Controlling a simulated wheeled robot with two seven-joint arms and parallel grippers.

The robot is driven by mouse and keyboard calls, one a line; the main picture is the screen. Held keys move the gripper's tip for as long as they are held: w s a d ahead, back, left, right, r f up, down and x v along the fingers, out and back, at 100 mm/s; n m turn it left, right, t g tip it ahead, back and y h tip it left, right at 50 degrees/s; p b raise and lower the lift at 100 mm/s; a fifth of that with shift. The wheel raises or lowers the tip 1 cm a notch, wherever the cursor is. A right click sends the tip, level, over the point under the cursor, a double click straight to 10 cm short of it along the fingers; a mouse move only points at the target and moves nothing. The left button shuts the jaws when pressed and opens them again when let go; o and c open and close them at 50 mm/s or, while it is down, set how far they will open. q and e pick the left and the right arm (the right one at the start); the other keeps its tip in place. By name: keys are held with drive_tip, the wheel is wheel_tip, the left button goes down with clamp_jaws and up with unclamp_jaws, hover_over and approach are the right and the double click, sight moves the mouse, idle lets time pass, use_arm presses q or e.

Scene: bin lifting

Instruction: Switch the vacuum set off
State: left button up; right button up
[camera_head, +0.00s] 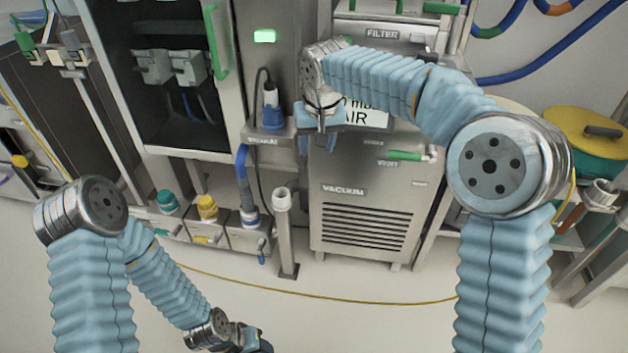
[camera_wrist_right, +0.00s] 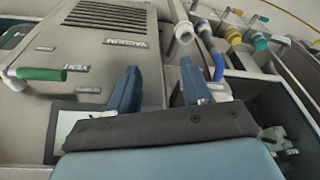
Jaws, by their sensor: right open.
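The vacuum set is a grey cabinet (camera_head: 335,222) with a "VACUUM" label and a slotted grille, right of centre in the head view. It also shows in the right wrist view (camera_wrist_right: 75,95). A green-handled lever (camera_head: 405,155) sits by its "VENT" label, and this green handle (camera_wrist_right: 40,74) shows at left in the wrist view. My right gripper (camera_head: 322,128) is in front of the cabinet's upper left part; its two blue fingers (camera_wrist_right: 160,88) are apart with nothing between them. My left gripper (camera_head: 250,341) is low at the bottom edge, its fingers unclear. I cannot make out a switch.
A small shelf labelled "VACUUM" (camera_head: 268,138) holds a blue-based plug with a black cable (camera_head: 271,105), left of my right gripper. A green lamp (camera_head: 264,36) glows above. A yellow cord (camera_head: 330,298) crosses the floor.

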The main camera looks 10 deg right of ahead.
wheel_tip(320, 180, down, 11)
drive_tip(key=y, duration=0.1)
drive_tip(key=shift+s+a+r+n+g, duration=0.2)
drive_tip(key=shift+s+a+n+g, duration=0.1)
drive_tip(key=shift+g, duration=0.1)
